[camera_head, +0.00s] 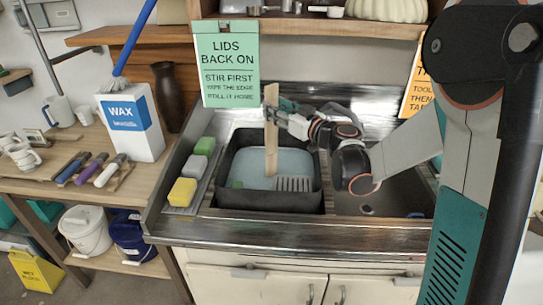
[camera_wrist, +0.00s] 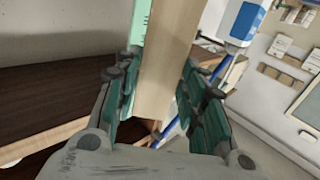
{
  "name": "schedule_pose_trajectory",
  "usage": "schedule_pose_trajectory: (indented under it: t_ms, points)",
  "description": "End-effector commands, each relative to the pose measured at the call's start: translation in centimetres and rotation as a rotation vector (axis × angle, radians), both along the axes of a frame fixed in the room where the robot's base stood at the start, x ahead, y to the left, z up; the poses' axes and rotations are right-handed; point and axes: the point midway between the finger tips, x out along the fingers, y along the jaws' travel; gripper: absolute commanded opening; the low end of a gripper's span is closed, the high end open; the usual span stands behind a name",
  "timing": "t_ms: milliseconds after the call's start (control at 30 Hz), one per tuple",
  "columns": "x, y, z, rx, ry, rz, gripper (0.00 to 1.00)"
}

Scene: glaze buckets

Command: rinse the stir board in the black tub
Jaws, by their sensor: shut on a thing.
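The stir board (camera_head: 271,120) is a long, pale wooden strip. It stands roughly upright, with its lower end inside the black tub (camera_head: 268,199). The tub sits in the left side of the metal sink and holds pale bluish water (camera_head: 250,165). My gripper (camera_head: 278,112) is shut on the upper part of the board, above the tub's rim. In the wrist view the board (camera_wrist: 166,75) runs between the two green fingers of my gripper (camera_wrist: 158,95). Whether the board touches the tub's floor cannot be told.
A grey grate (camera_head: 293,184) and a green piece (camera_head: 236,184) show in the tub. Sponges (camera_head: 182,192) line its left side. A green sign (camera_head: 228,64) and shelf hang above.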

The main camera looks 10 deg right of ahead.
Motion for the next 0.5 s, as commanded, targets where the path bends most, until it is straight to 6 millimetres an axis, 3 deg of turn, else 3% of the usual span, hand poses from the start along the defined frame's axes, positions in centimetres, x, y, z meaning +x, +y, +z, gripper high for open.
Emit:
schedule_pose_trajectory:
  t_ms: [500]
  points:
    - [0.0,0.0,4.2,0.0,0.0,0.0,0.04]
